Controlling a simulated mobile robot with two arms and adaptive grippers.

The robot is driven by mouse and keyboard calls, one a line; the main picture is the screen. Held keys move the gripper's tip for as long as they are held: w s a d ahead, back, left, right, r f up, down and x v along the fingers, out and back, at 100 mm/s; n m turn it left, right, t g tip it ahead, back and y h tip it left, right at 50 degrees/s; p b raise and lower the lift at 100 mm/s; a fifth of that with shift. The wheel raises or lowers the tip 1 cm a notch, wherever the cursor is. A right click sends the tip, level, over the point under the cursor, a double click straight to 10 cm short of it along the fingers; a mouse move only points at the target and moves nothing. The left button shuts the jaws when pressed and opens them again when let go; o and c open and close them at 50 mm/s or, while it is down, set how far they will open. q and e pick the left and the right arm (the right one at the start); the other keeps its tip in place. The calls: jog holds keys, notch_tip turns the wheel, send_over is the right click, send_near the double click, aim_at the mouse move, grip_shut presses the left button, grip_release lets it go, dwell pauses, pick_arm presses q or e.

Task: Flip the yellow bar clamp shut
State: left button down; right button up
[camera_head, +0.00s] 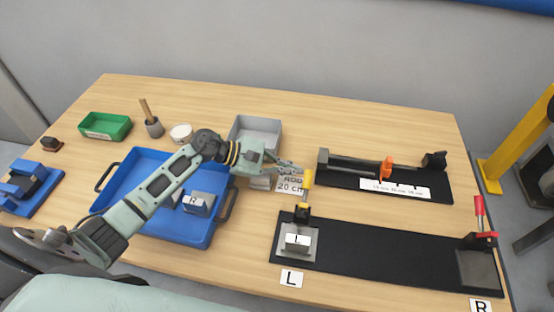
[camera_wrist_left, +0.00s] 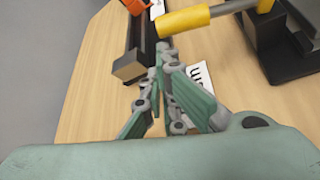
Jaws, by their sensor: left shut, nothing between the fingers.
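The yellow bar clamp (camera_head: 307,183) stands upright at the left end of a long black base (camera_head: 385,253), behind a grey block marked L (camera_head: 297,238). Its yellow handle (camera_wrist_left: 185,20) also shows at the top of the left wrist view. My left gripper (camera_head: 297,168) is shut and empty, just behind and left of the top of the yellow handle. In the left wrist view its fingertips (camera_wrist_left: 162,55) are together beside the handle, with a small gap visible. My right gripper is not in view.
A black fixture with a grey bar and orange slider (camera_head: 386,167) lies behind the base. A red-handled clamp (camera_head: 479,215) stands at the base's right end. A blue tray (camera_head: 140,165) holding a block marked R (camera_head: 198,203) lies under my left arm. A grey bin (camera_head: 262,130) is behind.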

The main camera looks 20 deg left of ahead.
pick_arm(q)
jog(key=shift+w+d+f, duration=0.2)
jog(key=shift+d+f, duration=0.05)
jog(key=shift+d, duration=0.2)
